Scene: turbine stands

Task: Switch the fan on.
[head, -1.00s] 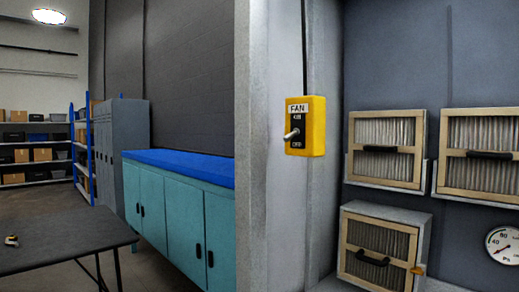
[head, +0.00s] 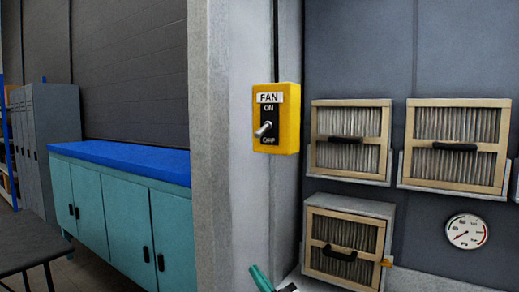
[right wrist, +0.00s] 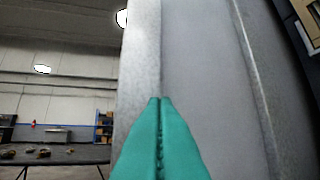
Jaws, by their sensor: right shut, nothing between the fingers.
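The fan switch is a yellow box (head: 289,120) on the grey post, labelled FAN, with ON above and OFF below. Its metal toggle lever (head: 263,129) sticks out and points slightly down, toward OFF. My right gripper (head: 256,270) shows only as teal fingers at the bottom edge of the head view, well below the switch and apart from it. In the right wrist view its teal fingers (right wrist: 160,100) are pressed together with nothing between them, in front of the grey post. The switch does not show in that view. My left gripper is not in view.
The grey post (head: 225,180) stands left of the switch. To the right are several framed filters (head: 347,140) and a round gauge (head: 467,231). Teal cabinets (head: 120,220) with a blue top and a dark table (head: 25,240) stand at left. The space before the switch is clear.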

